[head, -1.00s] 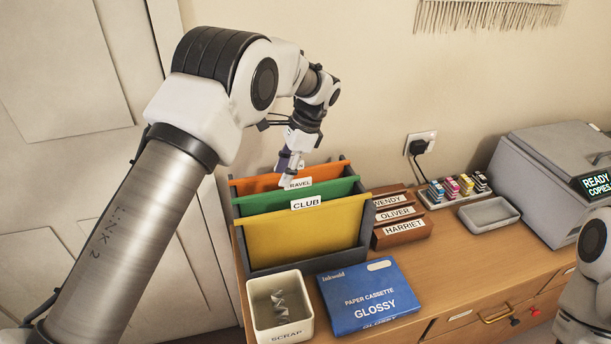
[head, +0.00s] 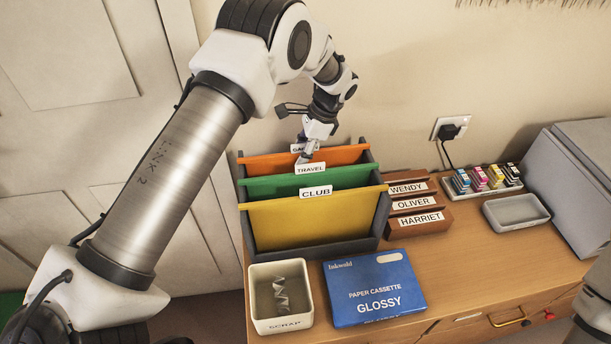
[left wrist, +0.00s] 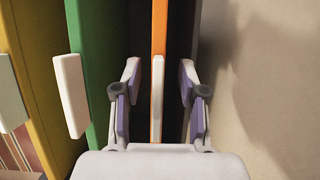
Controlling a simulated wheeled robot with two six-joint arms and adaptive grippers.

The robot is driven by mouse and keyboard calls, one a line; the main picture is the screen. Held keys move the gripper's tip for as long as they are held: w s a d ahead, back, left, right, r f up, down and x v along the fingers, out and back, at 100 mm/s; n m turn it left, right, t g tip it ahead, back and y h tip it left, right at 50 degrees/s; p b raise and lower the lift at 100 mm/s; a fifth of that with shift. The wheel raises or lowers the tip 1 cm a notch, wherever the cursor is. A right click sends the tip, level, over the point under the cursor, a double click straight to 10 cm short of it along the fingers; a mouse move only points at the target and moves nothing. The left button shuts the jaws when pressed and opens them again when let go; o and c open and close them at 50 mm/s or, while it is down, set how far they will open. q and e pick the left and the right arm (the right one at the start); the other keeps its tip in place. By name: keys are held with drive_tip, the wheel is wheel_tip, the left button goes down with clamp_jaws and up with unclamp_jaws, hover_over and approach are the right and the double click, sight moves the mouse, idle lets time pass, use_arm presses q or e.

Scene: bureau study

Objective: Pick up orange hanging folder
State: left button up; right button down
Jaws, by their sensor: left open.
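The orange hanging folder (head: 343,155) is at the back of the dark grey file holder (head: 384,209), behind a green folder labelled TRAVEL (head: 268,187) and a yellow folder labelled CLUB (head: 285,223). Its white tab, mostly hidden in the head view, stands between my fingers in the left wrist view. My left gripper (head: 304,157) is at the orange folder's top edge. In the left wrist view, the open left gripper (left wrist: 157,100) straddles the orange folder (left wrist: 159,40), one finger on each side with gaps. My right gripper is not in view.
Wooden name blocks (head: 412,204) stand right of the holder. A scrap bin (head: 262,290) and a blue paper cassette box (head: 375,288) are in front. Ink cartridges (head: 478,178), a grey tray (head: 516,212) and a grey machine (head: 580,180) are at right. The wall is close behind the holder.

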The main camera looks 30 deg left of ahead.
use_arm(q)
drive_tip(key=shift+s+r, duration=0.1)
drive_tip(key=shift+s, duration=0.05)
drive_tip(key=shift+c, duration=0.4)
drive_tip(key=shift+d, duration=0.1)
clamp_jaws()
drive_tip(key=shift+r, duration=0.1)
drive_tip(key=shift+r, duration=0.3)
wheel_tip(320, 180, up, 27)
drive_tip(key=b, duration=0.2)
drive_tip(key=shift+r, duration=0.1)
